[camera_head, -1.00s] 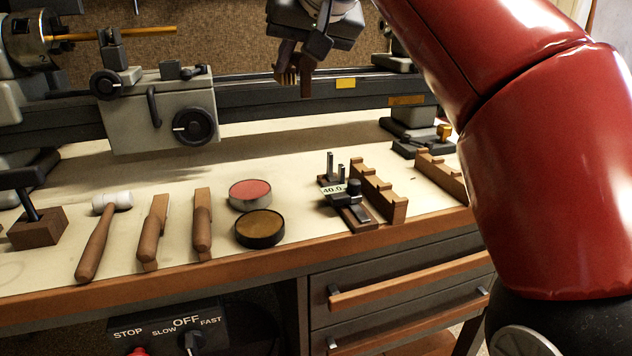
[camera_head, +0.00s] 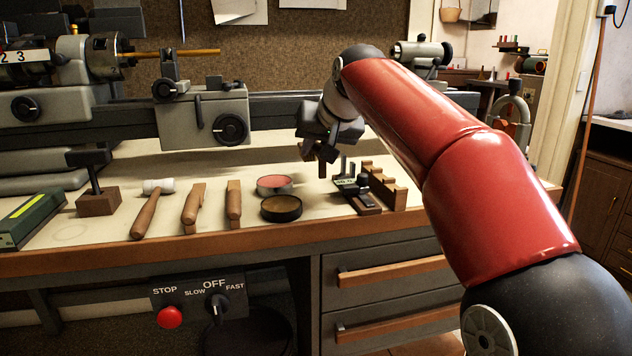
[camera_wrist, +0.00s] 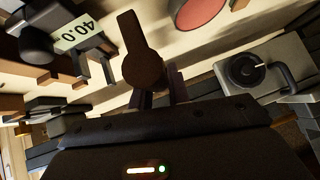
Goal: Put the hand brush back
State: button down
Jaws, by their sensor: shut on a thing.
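My gripper (camera_head: 320,146) is shut on the hand brush (camera_head: 322,167), a brown wooden piece hanging below the jaws above the bench, behind the small tins. In the wrist view the brush (camera_wrist: 143,55) shows as a dark brown, paddle-shaped body sticking out from between the jaws (camera_wrist: 160,92). Its bristles cannot be made out now. The lower end of the brush seems clear of the bench top, but the exact gap cannot be told.
A red-topped tin (camera_head: 275,183) and a brown-topped tin (camera_head: 281,208) stand in front. A gauge reading 40.0 (camera_wrist: 78,33) and a notched wooden rack (camera_head: 385,186) are to the right. A mallet (camera_head: 148,208) and two wooden-handled tools lie left. The lathe (camera_head: 215,120) runs behind.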

jog(key=shift+f+b, duration=1.95)
jog(key=shift+f, duration=0.3)
jog(key=shift+f, duration=0.15)
jog(key=c, duration=1.3)
grip_release()
jog(key=shift+c, duration=0.2)
jog(key=shift+r, duration=0.3)
jog(key=p+v, duration=0.1)
jog(key=v, duration=1)
jog(key=shift+s+d+r, duration=0.2)
jog(key=shift+s+r, duration=0.05)
